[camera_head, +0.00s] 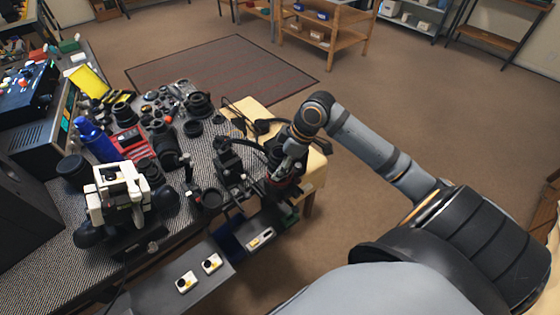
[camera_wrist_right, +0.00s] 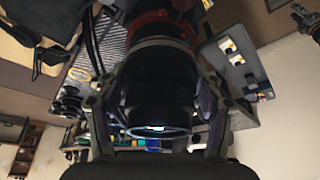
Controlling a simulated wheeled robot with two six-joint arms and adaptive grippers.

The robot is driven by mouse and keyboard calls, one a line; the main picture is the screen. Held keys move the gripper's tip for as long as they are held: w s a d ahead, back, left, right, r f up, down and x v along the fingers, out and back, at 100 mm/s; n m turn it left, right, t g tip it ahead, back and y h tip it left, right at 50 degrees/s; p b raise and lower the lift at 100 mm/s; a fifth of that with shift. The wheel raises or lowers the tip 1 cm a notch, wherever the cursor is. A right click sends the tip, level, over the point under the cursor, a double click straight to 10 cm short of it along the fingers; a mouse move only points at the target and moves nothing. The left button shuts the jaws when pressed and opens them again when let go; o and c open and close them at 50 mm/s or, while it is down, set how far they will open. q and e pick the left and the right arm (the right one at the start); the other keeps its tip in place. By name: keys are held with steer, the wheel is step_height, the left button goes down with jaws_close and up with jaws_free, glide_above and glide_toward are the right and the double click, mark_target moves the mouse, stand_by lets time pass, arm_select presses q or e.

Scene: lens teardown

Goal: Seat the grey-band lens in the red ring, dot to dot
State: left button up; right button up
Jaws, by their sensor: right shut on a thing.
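My right gripper (camera_head: 285,165) reaches over the front right corner of the bench. In the right wrist view its two fingers (camera_wrist_right: 157,112) are shut on the sides of a dark lens (camera_wrist_right: 157,85). The lens has a light grey band (camera_wrist_right: 160,42) near its far end and a shiny glass rim facing the wrist camera. The red ring (camera_wrist_right: 158,27) shows just beyond the grey band, close in line with the lens. I cannot tell whether they touch. No alignment dots can be made out. My left gripper is not in view.
A grey tray (camera_head: 165,292) with small white items sits at the front edge. Open floor lies to the right.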

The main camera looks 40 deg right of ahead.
steer(key=shift+r, duration=0.1)
stand_by(0.6)
steer(key=shift+p, duration=0.35)
stand_by(0.4)
steer(key=shift+f, duration=0.4)
steer(key=shift+f, duration=0.5)
stand_by(0.7)
steer(key=o, duration=1.5)
